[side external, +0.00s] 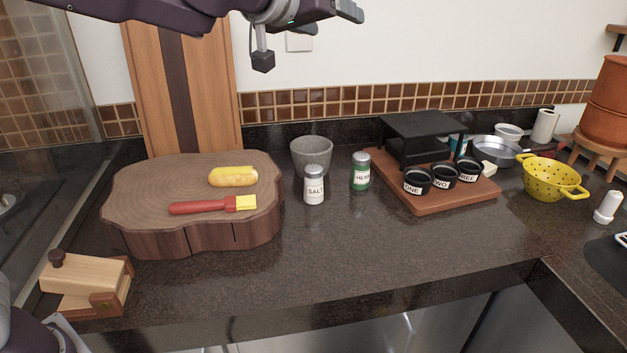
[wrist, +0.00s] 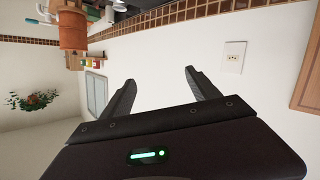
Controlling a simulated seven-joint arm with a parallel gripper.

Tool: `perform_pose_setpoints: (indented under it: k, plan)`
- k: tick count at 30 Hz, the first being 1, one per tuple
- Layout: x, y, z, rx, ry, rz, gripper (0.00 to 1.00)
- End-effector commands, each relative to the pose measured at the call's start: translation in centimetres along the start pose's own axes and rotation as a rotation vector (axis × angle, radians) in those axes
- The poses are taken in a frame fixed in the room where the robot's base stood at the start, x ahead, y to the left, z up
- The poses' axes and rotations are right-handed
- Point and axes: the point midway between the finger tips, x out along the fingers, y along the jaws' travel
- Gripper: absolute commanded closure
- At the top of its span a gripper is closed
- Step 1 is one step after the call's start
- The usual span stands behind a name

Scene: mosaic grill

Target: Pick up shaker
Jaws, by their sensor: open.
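Two shakers stand upright on the dark counter in the side external view. The salt shaker (side external: 314,187) is white with a grey metal top and a label reading SALT. To its right, slightly farther back, is a green-and-white shaker (side external: 361,172) with a grey top and a partly readable label. My gripper (side external: 352,12) is high above the counter at the top of the view, well apart from both shakers. In the wrist view my gripper (wrist: 160,95) shows two spread fingers with nothing between them. Neither shaker is seen in the wrist view.
A grey cup (side external: 311,154) stands just behind the salt shaker.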

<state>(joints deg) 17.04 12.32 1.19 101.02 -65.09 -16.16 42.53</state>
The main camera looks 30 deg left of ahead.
Motion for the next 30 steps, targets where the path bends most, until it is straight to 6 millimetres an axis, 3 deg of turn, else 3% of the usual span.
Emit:
perform_pose_setpoints:
  k: [1,3,6,9,11,18,21,25,30]
  plan:
    - [2.5,-1.0,1.1,-0.006,0.012,-0.079,0.30]
    - [5.1,-3.2,2.7,-0.005,0.027,-0.211,0.30]
    - [7.5,-6.3,5.9,0.015,0.019,-0.401,0.30]
    - [8.6,-9.3,10.0,0.055,-0.018,-0.592,0.30]
    - [9.2,-10.6,12.9,0.064,-0.023,-0.604,0.30]
    - [13.1,-14.8,26.2,0.060,-0.022,-0.599,0.30]
    - [14.2,-15.8,29.7,0.055,-0.018,-0.597,0.30]
    - [15.1,-16.6,31.8,0.051,-0.014,-0.595,0.30]
    - [16.9,-17.9,31.6,0.048,-0.011,-0.597,0.30]
